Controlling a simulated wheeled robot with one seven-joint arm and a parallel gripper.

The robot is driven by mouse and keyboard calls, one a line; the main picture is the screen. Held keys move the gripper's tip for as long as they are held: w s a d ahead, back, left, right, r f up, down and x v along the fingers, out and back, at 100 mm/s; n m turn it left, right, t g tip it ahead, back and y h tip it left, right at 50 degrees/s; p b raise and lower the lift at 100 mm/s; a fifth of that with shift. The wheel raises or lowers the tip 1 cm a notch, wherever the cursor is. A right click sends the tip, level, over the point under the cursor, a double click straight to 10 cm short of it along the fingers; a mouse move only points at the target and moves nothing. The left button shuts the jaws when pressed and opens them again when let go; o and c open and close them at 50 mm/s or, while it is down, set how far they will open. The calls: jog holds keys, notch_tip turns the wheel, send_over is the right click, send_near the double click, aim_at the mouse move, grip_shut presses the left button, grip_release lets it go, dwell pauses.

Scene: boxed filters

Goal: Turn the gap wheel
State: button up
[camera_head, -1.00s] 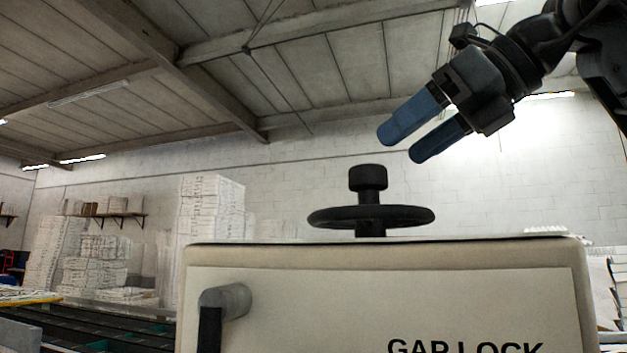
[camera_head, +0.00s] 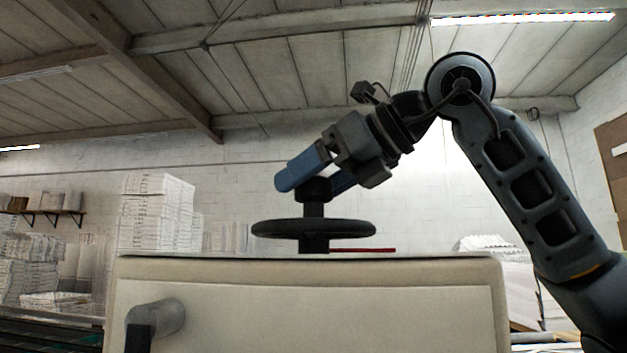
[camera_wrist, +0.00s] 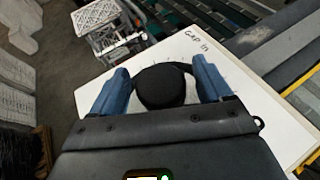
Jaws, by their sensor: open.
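The gap wheel (camera_head: 272,229) is a black handwheel lying flat on a short post above the cream machine box (camera_head: 230,270). A black knob stands up from its middle; in the wrist view the knob (camera_wrist: 161,88) sits between my two blue fingers. My gripper (camera_head: 312,184) comes down at a slant from the upper right, with one finger on either side of the knob. The fingers are open, with gaps showing beside the knob in the wrist view. The fingers partly hide the knob in the head view.
A grey handle (camera_head: 155,318) sticks out of the box's front at left. A thin red pointer (camera_head: 363,250) lies on the box top right of the post. "GAP in" lettering (camera_wrist: 184,41) shows on the top. Stacked white boxes (camera_head: 155,212) stand behind at left.

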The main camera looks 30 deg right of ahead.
jog(key=c, duration=1.4)
jog(key=shift+n+g+y, duration=0.4)
jog(key=shift+n+y, duration=0.4)
jog(key=shift+y, duration=0.1)
jog(key=o, duration=1.4)
jog(key=b+v, duration=0.1)
jog(key=v, duration=0.7)
jog(key=shift+a, duration=0.1)
